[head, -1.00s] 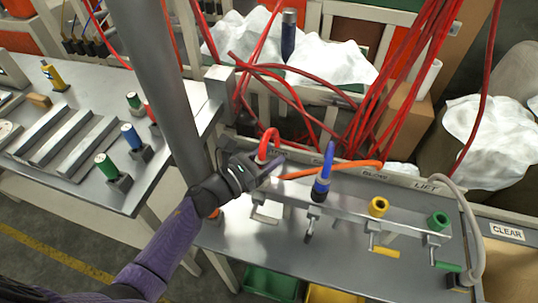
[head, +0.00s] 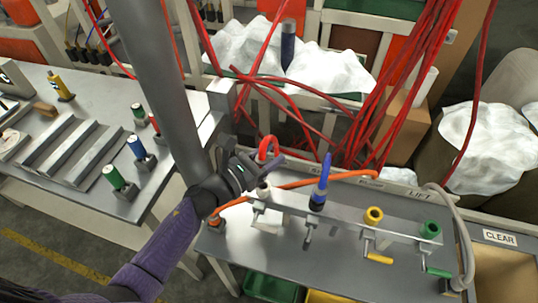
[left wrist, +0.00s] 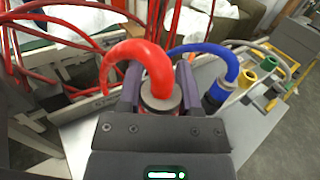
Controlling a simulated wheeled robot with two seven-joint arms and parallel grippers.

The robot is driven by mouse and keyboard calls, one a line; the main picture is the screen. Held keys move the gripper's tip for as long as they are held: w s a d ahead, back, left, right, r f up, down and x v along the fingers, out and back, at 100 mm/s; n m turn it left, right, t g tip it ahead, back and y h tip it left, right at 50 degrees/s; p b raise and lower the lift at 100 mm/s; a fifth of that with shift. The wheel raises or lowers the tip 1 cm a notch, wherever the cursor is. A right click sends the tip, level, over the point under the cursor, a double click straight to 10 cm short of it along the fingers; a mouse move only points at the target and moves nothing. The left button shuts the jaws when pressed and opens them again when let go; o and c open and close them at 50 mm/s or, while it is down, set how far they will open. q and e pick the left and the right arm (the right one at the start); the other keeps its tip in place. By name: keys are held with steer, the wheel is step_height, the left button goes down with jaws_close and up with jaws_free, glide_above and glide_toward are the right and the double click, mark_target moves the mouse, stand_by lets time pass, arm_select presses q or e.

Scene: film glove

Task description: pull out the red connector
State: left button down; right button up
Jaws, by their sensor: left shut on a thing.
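The red connector shows as a bent red hose (head: 268,146) in the head view. In the left wrist view its red hose (left wrist: 140,58) curves over into a grey collar between my fingers. My left gripper (head: 262,168) is shut on it; the fingers also show in the left wrist view (left wrist: 160,92). The gripper hides the connector's lower end in the head view. A pale, open-topped socket (head: 263,189) stands at the left end of the metal rail (head: 340,219), just below the gripper. The connector appears raised clear of it.
A blue connector (head: 319,190) stands upright on the rail, right of the gripper. Yellow (head: 373,216) and green (head: 430,230) sockets are farther right. Red cables (head: 400,100) hang behind the bench.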

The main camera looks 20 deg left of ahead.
step_height(320, 180, up, 2)
steer(key=shift+w+r+p, duration=0.1)
steer(key=shift+r+p, duration=0.05)
steer(key=shift+p, duration=0.95)
